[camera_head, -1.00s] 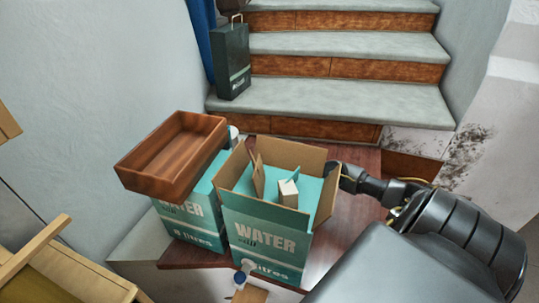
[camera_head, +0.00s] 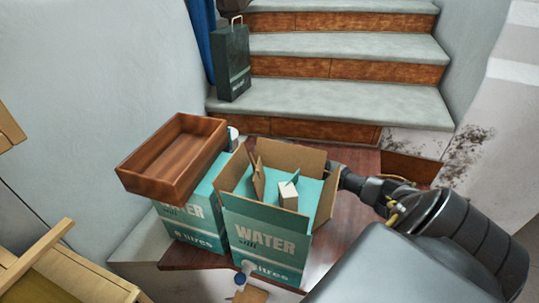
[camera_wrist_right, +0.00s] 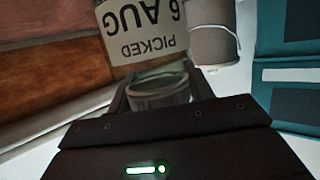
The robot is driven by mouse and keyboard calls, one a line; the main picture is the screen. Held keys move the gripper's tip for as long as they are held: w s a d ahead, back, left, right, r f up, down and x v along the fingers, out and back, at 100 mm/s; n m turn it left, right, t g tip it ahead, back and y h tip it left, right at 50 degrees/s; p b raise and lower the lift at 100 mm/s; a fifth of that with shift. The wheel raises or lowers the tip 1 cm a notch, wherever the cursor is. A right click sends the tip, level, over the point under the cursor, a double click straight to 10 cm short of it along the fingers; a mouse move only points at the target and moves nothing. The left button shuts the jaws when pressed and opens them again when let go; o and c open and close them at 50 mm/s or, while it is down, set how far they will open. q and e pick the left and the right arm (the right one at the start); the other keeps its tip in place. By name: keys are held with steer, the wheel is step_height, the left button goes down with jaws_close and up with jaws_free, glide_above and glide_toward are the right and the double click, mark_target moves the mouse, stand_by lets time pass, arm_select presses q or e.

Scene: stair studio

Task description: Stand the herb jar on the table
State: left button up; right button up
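The herb jar (camera_wrist_right: 150,40) shows close up in the right wrist view, its label reading "PICKED 6 AUG" upside down. Its clear glass end sits between the fingers of my right gripper (camera_wrist_right: 162,92), which appear to touch it on both sides. In the head view the jar and this gripper are hidden behind the open water box (camera_head: 268,240); only my right arm shows, reaching in from the right. The dark red wooden table (camera_head: 330,250) carries the water boxes. My left gripper is not in view.
A second water box (camera_head: 195,228) stands left of the open one, with a brown wooden tray (camera_head: 172,157) tilted on top. Grey-topped stairs (camera_head: 330,100) rise behind, with a dark paper bag (camera_head: 233,62). A pale rounded container (camera_wrist_right: 213,35) is beside the jar.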

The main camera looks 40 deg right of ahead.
steer(key=c, duration=0.9)
steer(key=shift+r, duration=0.2)
step_height(320, 180, up, 10)
steer(key=shift+f, duration=0.2)
